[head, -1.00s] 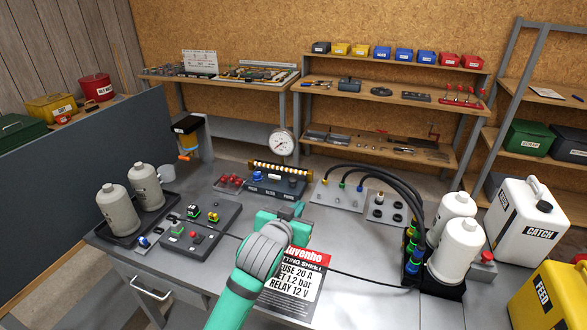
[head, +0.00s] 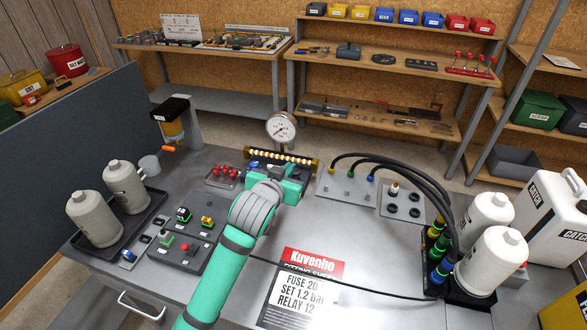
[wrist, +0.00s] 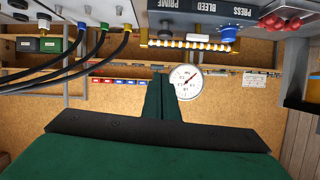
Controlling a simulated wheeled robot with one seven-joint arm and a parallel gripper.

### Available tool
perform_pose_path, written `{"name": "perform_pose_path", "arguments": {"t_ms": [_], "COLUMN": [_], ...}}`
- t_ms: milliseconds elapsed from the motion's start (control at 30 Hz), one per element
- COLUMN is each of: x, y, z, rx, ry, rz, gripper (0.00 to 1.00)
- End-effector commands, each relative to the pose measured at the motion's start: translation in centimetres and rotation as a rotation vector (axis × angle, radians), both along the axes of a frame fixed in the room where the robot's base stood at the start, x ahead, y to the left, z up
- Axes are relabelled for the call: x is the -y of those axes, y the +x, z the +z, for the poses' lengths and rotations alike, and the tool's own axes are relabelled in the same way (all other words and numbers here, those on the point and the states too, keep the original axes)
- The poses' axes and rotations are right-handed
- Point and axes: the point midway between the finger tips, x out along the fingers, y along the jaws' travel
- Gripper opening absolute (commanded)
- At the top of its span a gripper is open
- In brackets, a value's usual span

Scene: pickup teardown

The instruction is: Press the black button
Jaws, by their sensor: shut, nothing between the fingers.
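My gripper (head: 298,177) is shut and empty, over the labelled panel (head: 258,168) at the back of the bench. It hides much of this panel in the head view. In the wrist view, where things appear upside down, the shut fingers (wrist: 162,98) point toward the gauge, and the panel (wrist: 240,14) is at the top with labels PRIME, BLEED and PRESS. A blue knob (wrist: 228,33) is on the panel's edge. A dark round piece on the panel (wrist: 165,25) may be the black button; I cannot tell for sure.
A dial gauge (head: 281,128) stands behind the panel. A dark control box (head: 183,245) with green and red buttons is left of my arm. A hose block (head: 345,187) and a plate with black round pieces (head: 402,204) are to the right. A printed sheet (head: 300,290) lies in front.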

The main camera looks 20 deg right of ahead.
Motion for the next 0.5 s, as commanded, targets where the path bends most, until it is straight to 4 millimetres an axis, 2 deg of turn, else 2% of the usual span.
{"name": "perform_pose_path", "arguments": {"t_ms": [167, 500], "x": [0.7, 3.8], "y": [1.3, 6.2], "z": [-0.6, -2.9], "rx": [-0.002, -0.001], "ry": [0.003, 0.004], "rz": [0.001, 0.002], "gripper": [0.0, 0.0]}}
